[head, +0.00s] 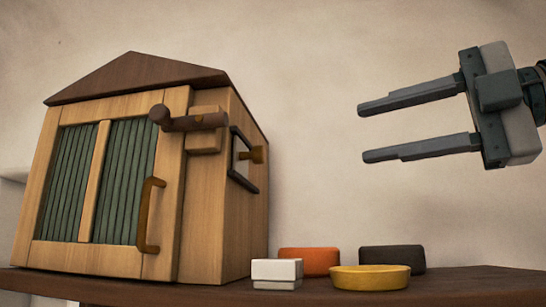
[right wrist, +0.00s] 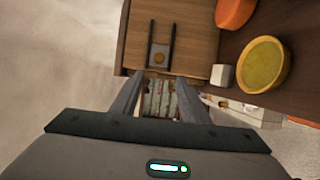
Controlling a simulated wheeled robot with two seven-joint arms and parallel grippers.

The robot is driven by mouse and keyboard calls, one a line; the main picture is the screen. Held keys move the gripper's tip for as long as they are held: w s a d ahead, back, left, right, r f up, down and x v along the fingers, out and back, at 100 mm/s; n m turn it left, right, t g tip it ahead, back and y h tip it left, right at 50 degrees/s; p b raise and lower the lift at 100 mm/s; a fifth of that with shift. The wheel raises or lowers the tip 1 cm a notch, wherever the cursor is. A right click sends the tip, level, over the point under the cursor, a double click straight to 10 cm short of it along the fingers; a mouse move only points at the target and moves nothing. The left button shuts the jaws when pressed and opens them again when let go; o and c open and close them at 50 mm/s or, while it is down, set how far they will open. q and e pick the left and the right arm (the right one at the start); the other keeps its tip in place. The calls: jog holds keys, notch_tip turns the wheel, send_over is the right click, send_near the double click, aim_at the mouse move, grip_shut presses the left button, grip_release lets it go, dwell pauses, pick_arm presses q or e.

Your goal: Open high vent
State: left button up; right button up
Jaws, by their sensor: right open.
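A wooden house-shaped cabinet (head: 222,225) with a dark gabled roof stands on a shelf at the left. Its front has green slatted panels (head: 123,182), a brown handle (head: 150,215) and a dark crank-like lever (head: 190,122) at the top right. Its right side bears a black frame (head: 243,183) with a brass knob (head: 257,154). In the right wrist view the knob (right wrist: 158,55) shows between two dark rails, beyond my fingertips. Which part is the high vent I cannot tell for sure. My right gripper (head: 362,132) is open and empty, right of the cabinet and apart from it. My left gripper is out of view.
On the dark shelf (head: 475,285), right of the cabinet, are a white box (head: 277,273), an orange block (head: 309,261), a dark block (head: 392,258) and a yellow bowl (head: 370,278). The space above them, between cabinet and right gripper, is clear.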

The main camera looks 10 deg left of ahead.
jog(key=p, duration=0.7)
send_near(264, 154)
jog(key=x, duration=0.7)
jog(key=shift+w+a+r, duration=0.1)
jog(key=shift+a, duration=0.25)
jog(key=shift+w+a, duration=0.25)
jog(key=shift+a, duration=0.3)
